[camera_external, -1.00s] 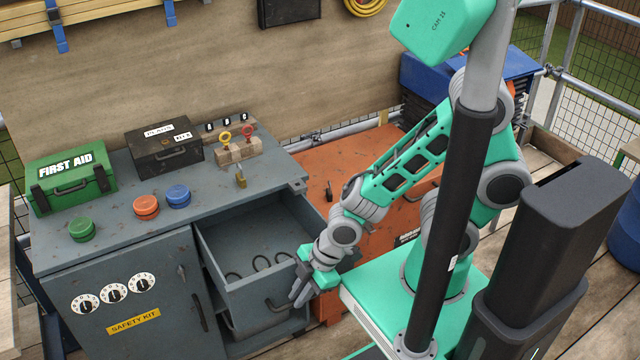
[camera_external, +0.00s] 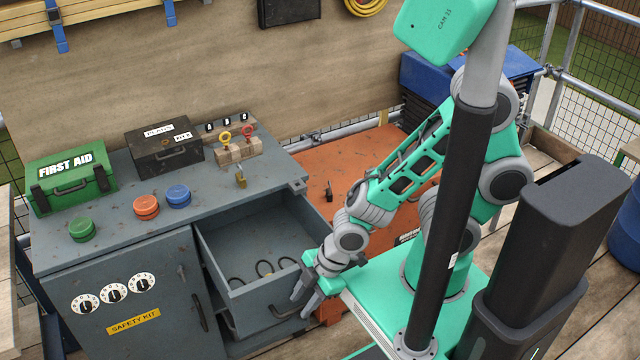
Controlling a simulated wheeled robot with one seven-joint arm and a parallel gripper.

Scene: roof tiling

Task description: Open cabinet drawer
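The grey cabinet (camera_external: 130,265) stands at the left with its top drawer (camera_external: 262,300) pulled well out. Several dark rings lie inside the drawer. The drawer's dark bar handle (camera_external: 284,311) is on its front face. My gripper (camera_external: 303,303) is at the right end of the drawer front, close to the handle. Its two fingers point down and show a gap between them. I cannot tell whether they touch the handle or the drawer.
A first aid box (camera_external: 70,178), a dark box (camera_external: 163,147), green, orange and blue buttons (camera_external: 146,207) and a brass padlock (camera_external: 241,178) are on the cabinet top. An orange chest (camera_external: 350,175) stands behind my arm.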

